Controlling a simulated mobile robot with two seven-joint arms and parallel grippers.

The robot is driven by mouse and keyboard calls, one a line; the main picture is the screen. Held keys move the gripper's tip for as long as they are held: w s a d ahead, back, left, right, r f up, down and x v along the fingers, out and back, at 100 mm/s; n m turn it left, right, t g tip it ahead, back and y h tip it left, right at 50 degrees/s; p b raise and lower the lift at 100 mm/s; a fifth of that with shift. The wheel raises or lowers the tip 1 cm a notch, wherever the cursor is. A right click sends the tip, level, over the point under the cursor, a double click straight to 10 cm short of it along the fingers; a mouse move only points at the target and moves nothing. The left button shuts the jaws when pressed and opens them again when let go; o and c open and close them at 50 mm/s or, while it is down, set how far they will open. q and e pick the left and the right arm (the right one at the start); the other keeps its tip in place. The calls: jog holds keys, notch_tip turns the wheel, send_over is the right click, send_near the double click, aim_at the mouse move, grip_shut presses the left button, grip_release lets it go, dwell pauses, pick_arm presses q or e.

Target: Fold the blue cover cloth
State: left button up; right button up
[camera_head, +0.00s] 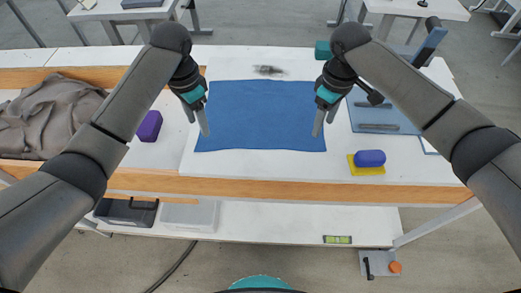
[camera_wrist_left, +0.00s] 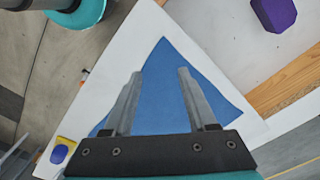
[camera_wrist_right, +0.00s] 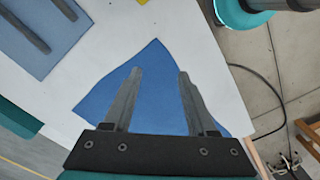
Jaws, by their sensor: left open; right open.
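The blue cover cloth (camera_head: 262,115) lies spread flat on the white tabletop in the head view. It also shows in the left wrist view (camera_wrist_left: 160,105) and in the right wrist view (camera_wrist_right: 150,85). My left gripper (camera_head: 202,128) is open and empty above the cloth's left edge; its fingers show apart in the left wrist view (camera_wrist_left: 158,80). My right gripper (camera_head: 324,130) is open and empty above the cloth's right edge; its fingers show apart in the right wrist view (camera_wrist_right: 157,78). Parts of the cloth's side edges are hidden behind the grippers.
A purple block (camera_head: 149,126) stands left of the cloth and a grey crumpled cloth (camera_head: 45,118) lies further left. At the right are a blue mat (camera_head: 375,118) with bars and a blue object (camera_head: 370,158) on a yellow sponge (camera_head: 366,170). The table's wooden front edge (camera_head: 270,187) is near.

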aim_at(204, 147)
pick_arm(q)
jog(key=shift+a+f, duration=0.1)
jog(key=shift+f, duration=3.9)
pick_arm(e)
jog(key=shift+d+f, duration=0.1)
jog(key=shift+f, duration=3.85)
pick_arm(q)
jog(key=shift+f, duration=0.1)
pick_arm(e)
jog(key=shift+f, duration=0.15)
pick_arm(q)
jog(key=c, duration=0.9)
pick_arm(e)
jog(key=shift+f, duration=0.1)
jog(key=c, duration=0.9)
pick_arm(q)
grip_shut()
pick_arm(e)
grip_shut()
pick_arm(q)
jog(key=shift+a, duration=0.1)
pick_arm(e)
jog(key=shift+d, duration=0.1)
